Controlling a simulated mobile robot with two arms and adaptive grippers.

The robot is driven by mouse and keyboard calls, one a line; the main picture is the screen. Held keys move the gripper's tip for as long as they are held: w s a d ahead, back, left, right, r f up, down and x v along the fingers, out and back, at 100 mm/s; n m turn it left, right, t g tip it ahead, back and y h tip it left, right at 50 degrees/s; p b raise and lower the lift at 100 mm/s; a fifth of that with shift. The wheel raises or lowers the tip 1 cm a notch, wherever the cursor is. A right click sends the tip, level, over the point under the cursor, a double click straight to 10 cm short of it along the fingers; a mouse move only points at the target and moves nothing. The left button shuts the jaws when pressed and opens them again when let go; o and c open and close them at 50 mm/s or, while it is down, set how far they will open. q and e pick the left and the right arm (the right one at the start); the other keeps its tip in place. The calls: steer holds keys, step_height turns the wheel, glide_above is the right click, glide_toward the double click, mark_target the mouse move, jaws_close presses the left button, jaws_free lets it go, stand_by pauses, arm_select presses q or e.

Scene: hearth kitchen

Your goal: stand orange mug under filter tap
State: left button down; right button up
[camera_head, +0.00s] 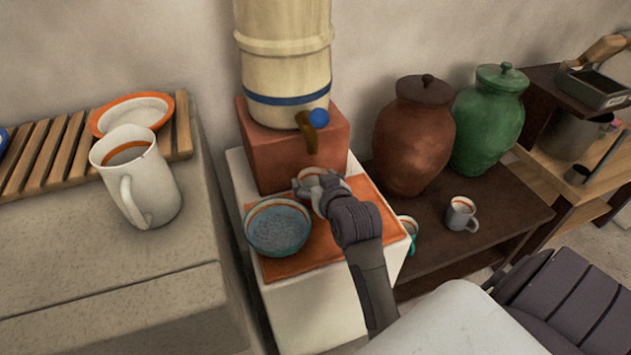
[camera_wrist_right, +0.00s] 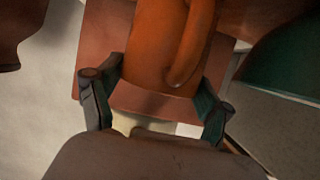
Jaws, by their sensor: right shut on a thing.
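The filter is a cream cylinder (camera_head: 284,65) with a blue band, standing on a terracotta block (camera_head: 275,160). Its brown tap (camera_head: 309,132) with a blue knob (camera_head: 319,117) sticks out at the front. My right gripper (camera_head: 322,187) is below the tap, shut on the orange mug. The mug (camera_head: 308,171) is mostly hidden by the gripper in the head view. In the right wrist view the orange mug (camera_wrist_right: 150,62) and its handle (camera_wrist_right: 192,45) show between the fingers. I cannot tell whether its base touches the orange mat (camera_head: 368,208). My left gripper is out of view.
A blue-grey bowl (camera_head: 278,228) stands on the mat, left of my right gripper. A brown jar (camera_head: 412,140), a green jar (camera_head: 488,120) and a grey mug (camera_head: 460,214) are on the dark bench at right. A white jug (camera_head: 150,185) stands on the left counter.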

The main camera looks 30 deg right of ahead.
steer(key=shift+f, duration=0.1)
steer(key=o, duration=1.2)
steer(key=shift+s+r, duration=0.3)
steer(key=shift+s, duration=0.05)
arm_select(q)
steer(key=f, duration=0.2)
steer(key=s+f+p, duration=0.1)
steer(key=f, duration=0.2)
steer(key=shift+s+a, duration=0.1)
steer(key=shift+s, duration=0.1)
arm_select(e)
steer(key=v, duration=0.6)
steer(key=shift+s+a+r, duration=0.1)
steer(key=shift+s+a, duration=0.1)
steer(key=shift+s, duration=0.15)
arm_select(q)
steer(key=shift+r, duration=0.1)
